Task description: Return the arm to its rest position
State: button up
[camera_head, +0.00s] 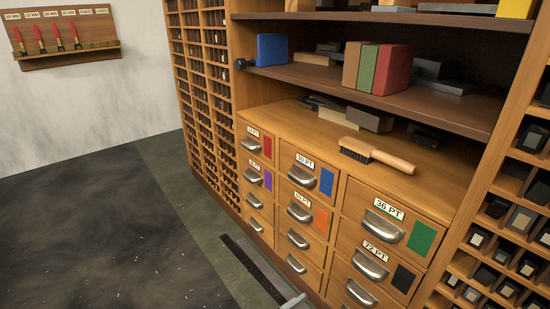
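My gripper does not show in the head camera view, so I cannot see its pose or what it may hold. A small grey piece (295,302) shows at the bottom edge; I cannot tell what it is. The wooden type cabinet (258,212) fills the middle and right, with its labelled drawers (384,232) all appearing shut. A brush (376,154) with a wooden handle lies on the cabinet's counter.
Brown, green and red books (392,70) and a blue block (272,50) stand on the shelf (330,78). A wall rack (72,52) holds several red-tipped tools. A dark strip (253,264) lies before the cabinet.

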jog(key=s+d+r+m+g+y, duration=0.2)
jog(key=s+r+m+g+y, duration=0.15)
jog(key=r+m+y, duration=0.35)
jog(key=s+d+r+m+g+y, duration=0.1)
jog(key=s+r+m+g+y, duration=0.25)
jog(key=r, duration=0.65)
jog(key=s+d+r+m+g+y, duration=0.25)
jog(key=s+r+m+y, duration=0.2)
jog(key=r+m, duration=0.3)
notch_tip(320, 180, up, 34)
jog(key=p, duration=3.3)
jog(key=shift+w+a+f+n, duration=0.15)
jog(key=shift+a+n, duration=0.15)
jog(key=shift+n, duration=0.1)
